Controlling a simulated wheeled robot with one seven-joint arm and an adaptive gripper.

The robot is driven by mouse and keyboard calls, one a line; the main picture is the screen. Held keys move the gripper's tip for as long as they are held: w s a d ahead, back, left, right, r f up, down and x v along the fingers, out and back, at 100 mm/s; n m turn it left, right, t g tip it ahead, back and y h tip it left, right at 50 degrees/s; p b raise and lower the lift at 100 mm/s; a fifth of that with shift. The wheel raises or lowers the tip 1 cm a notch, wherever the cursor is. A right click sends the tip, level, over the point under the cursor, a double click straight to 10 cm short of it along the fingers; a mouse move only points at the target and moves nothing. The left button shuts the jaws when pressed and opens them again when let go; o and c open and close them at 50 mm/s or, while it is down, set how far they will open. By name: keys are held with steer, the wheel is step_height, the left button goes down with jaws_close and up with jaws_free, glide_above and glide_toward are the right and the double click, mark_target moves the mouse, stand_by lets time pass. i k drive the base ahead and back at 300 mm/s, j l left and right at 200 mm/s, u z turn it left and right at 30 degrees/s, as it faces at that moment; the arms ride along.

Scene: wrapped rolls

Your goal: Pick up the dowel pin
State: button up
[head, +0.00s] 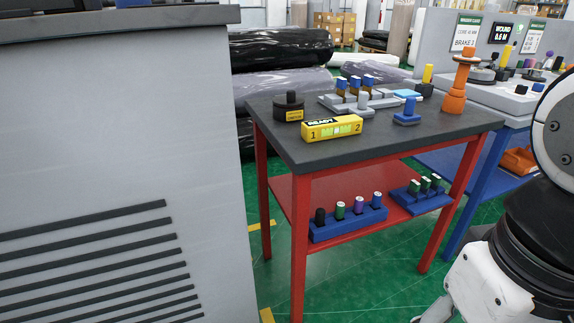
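No single piece can be told for certain as the dowel pin. On the dark top of the red-framed table (395,140), a short grey upright pin (363,103) stands behind the right end of a yellow box. To its right, a blue upright peg (409,104) stands on a blue base (406,119). Part of my black and white arm shows at the lower right, apart from the table. My gripper's fingers cannot be made out in the head view.
The yellow box (333,128) reads READY. A black round piece (290,106) and a tall orange stand (461,80) flank the tabletop. Blue racks of pegs (348,222) sit on the lower red shelf. A grey cabinet (110,150) fills the left. Wrapped rolls (280,50) lie behind.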

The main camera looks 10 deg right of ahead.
mark_target(320, 213)
steer(key=z, duration=2.9)
steer(key=u, duration=2.9)
steer(key=i+j+u, duration=0.1)
steer(key=u, duration=0.35)
steer(key=i+u, duration=0.25)
steer(key=u, duration=0.25)
